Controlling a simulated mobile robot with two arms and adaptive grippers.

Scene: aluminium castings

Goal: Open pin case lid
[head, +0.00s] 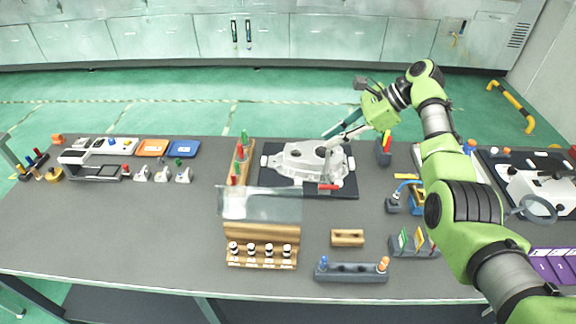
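The pin case (262,258) is a wooden block near the front middle of the table, with several pins in a row, each over a white label. Its clear lid (262,204) shows above and behind the pins as a tilted see-through panel; its exact angle is hard to tell. My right gripper (332,138) is above the back of the grey casting (305,163), well behind and to the right of the case. Its two fingers look spread, with nothing seen between them. My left gripper is out of view.
A wooden rack of green and red pins (240,158) stands behind the case. A small wooden block (347,237) and a dark holder with blue and orange pegs (350,272) lie to its right.

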